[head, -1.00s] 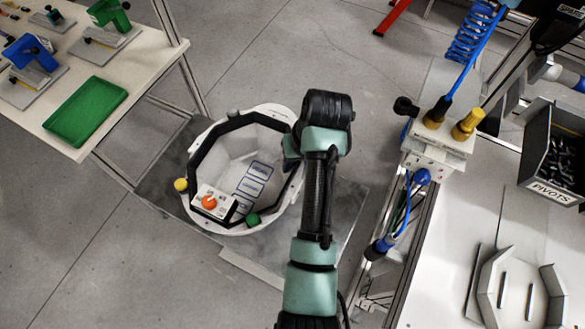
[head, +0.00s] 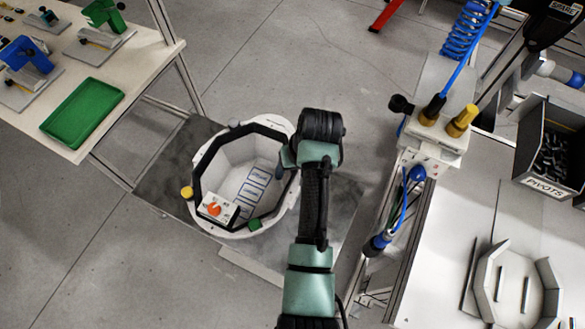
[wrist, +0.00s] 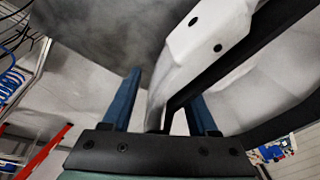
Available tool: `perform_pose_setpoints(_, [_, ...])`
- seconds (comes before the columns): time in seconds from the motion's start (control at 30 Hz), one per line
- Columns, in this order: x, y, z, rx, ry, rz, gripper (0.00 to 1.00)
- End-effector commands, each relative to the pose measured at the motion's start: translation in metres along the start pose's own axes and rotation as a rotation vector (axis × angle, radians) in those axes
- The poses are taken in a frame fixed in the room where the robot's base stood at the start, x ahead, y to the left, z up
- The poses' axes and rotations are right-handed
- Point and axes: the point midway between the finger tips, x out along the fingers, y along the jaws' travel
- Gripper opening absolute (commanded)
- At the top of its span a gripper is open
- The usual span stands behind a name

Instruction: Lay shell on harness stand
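The shell (head: 225,165) is a large white bowl with a black eight-sided rim. It holds a small panel with an orange knob and several blue-outlined labels. My gripper (head: 298,158) is at its right edge in the head view. In the wrist view, the blue fingers of my gripper (wrist: 165,95) stand on both sides of the shell's white wall (wrist: 190,50); the contact itself is partly hidden. The shell hangs above a grey plate. A white angular cradle (head: 483,285) on the right bench may be the harness stand; I cannot be sure.
The left table holds a green tray (head: 82,112) and blue and green fixtures. The right bench (head: 440,290) carries a bin marked PIVOTS (head: 540,180) and a post with yellow knobs and a blue coiled hose (head: 465,40).

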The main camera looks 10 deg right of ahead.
Motion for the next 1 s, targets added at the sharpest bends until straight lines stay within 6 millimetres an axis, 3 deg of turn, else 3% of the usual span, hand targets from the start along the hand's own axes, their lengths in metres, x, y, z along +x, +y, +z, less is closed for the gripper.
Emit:
perform_pose_setpoints(0.27, [-0.008,0.0,-0.001,0.0,0.004,0.001,0.59])
perform_pose_setpoints(0.77, [-0.107,0.0,-0.002,0.002,0.003,0.001,0.59])
perform_pose_setpoints(1.0, [-0.122,0.0,-0.001,0.0,0.0,0.0,0.59])
